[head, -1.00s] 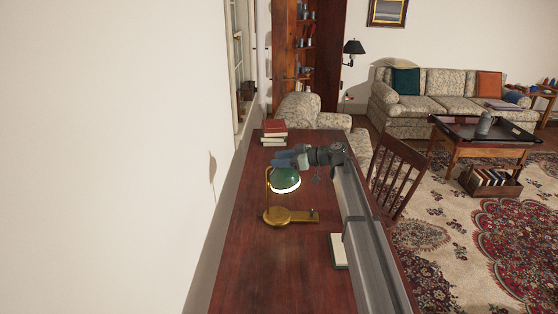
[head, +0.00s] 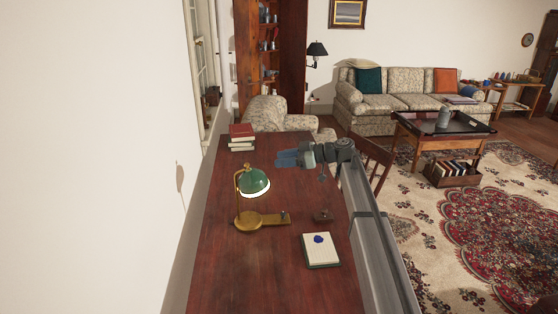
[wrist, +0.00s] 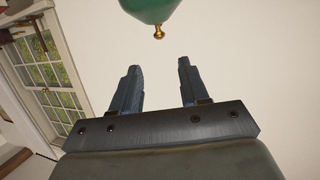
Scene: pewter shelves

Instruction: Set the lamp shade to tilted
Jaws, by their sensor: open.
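The desk lamp has a brass base (head: 258,221), a thin brass stem and a green shade (head: 254,181) with a white lower rim. The shade looks somewhat slanted in the head view; its exact angle is hard to tell. My gripper (head: 279,158) is open and empty, above and to the right of the shade, apparently apart from it. In the wrist view my gripper's two fingers (wrist: 159,66) stand apart with only wall between them. The green shade (wrist: 150,8) is partly cut off at the top there, with a brass knob (wrist: 158,32) beyond the fingertips.
The lamp stands on a dark wooden desk (head: 235,278) along a white wall. Stacked books (head: 242,137) lie at its far end. A pale book or pad (head: 321,252) with a blue item (head: 318,239) and a small brown object (head: 323,215) lie right of the lamp.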

